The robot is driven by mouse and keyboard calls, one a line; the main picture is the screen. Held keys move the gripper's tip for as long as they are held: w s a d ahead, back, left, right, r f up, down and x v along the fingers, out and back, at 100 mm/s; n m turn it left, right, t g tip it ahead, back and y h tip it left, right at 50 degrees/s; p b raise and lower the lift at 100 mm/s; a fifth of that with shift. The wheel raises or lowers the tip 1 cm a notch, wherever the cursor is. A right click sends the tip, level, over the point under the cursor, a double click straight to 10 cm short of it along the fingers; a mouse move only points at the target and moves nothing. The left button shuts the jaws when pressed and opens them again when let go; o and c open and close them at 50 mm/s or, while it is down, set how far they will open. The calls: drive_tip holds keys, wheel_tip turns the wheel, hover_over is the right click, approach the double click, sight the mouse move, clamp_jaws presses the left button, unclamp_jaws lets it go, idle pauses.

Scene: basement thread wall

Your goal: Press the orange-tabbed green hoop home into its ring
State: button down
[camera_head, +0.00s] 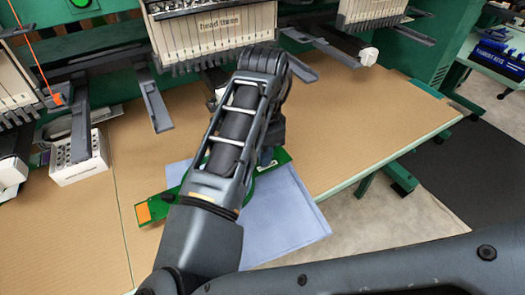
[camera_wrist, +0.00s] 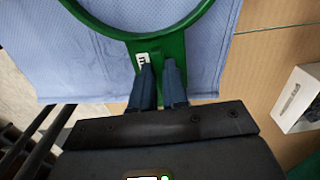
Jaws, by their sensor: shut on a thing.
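The green hoop (camera_wrist: 128,34) shows as a curved green rim at the top of the wrist view, with a small white label near its stem. My gripper (camera_wrist: 159,68) has its two blue fingers shut on that stem. In the head view a green bar with an orange tab (camera_head: 143,213) at its left end sticks out from behind my arm, over the blue cloth (camera_head: 290,215). My arm hides my fingertips and most of the hoop there. The orange tab is outside the wrist view. I cannot make out the ring separately, nor whether the hoop touches it.
The cloth lies on a tan worktop (camera_head: 350,140), which has clear room to the right. A white box with holes (camera_head: 80,165) stands at the left. Embroidery machine heads (camera_head: 215,38) and dark arms (camera_head: 153,100) overhang the back. The table's front edge (camera_head: 385,160) drops to the floor.

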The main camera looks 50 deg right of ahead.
drive_tip(key=shift+f, duration=0.4)
idle(0.3)
drive_tip(key=c, duration=1.1)
unclamp_jaws()
drive_tip(key=shift+o, duration=0.2)
drive_tip(key=shift+r, duration=3.95)
